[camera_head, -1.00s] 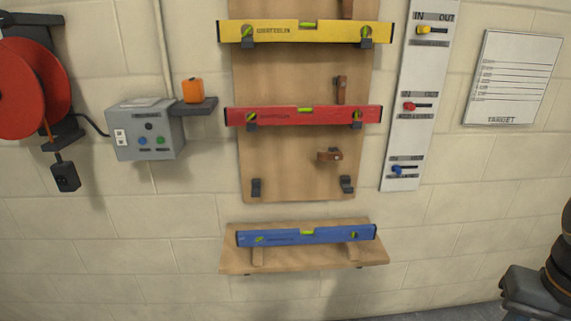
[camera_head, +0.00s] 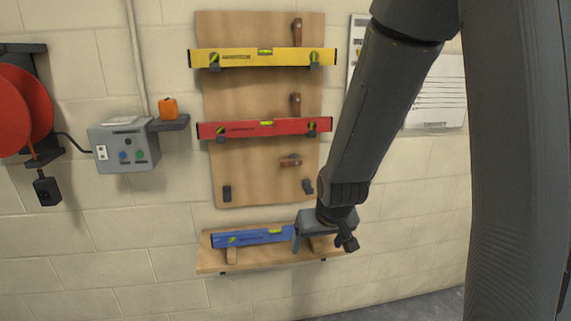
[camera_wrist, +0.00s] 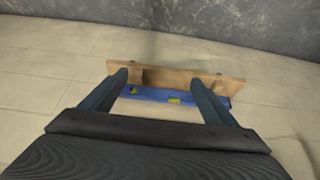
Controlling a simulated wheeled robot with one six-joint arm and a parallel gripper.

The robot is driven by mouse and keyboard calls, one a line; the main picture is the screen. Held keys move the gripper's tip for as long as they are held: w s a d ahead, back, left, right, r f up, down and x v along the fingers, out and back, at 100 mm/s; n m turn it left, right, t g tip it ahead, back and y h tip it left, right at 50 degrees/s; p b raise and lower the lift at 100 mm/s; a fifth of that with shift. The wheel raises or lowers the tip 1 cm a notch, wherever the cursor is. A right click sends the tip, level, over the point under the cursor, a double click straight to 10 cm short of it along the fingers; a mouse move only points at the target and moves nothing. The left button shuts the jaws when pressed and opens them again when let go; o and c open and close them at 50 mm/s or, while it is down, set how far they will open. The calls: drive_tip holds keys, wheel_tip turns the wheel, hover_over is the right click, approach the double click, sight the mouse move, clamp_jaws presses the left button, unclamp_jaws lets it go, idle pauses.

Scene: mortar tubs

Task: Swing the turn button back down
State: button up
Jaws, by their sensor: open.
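The lowest turn button (camera_head: 290,161) is a small brown piece lying sideways on the wooden board (camera_head: 235,177), above two empty dark brackets. Two other turn buttons, at the yellow level (camera_head: 288,56) and the red level (camera_head: 285,127), stand upright. The blue level (camera_head: 240,238) lies on the wooden shelf (camera_head: 212,267) below the board. My gripper (camera_head: 322,243) is open in front of the shelf's right part, below and right of the lowest button, hiding the level's right end. The wrist view shows the open fingers (camera_wrist: 160,82) with the blue level (camera_wrist: 150,94) beyond; whether they touch it is unclear.
A grey control box (camera_head: 125,147) and a small ledge with an orange item (camera_head: 168,108) are left of the board. A red reel (camera_head: 22,108) hangs at far left. My arm covers most of the IN/OUT panel (camera_head: 355,50). Bare wall lies left of the shelf.

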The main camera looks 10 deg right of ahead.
drive_tip(key=w+r+t+p, duration=0.2)
drive_tip(key=w+t, duration=0.4)
drive_tip(key=w, duration=0.8)
drive_tip(key=t+p, duration=0.2)
drive_tip(key=t, duration=0.5)
approach(292, 164)
drive_tip(key=w, duration=0.1)
drive_tip(key=w+p, duration=0.2)
drive_tip(key=w, duration=0.5)
drive_tip(key=shift+w+r, duration=0.15)
drive_tip(key=shift+w, duration=0.2)
drive_tip(key=c, duration=1.1)
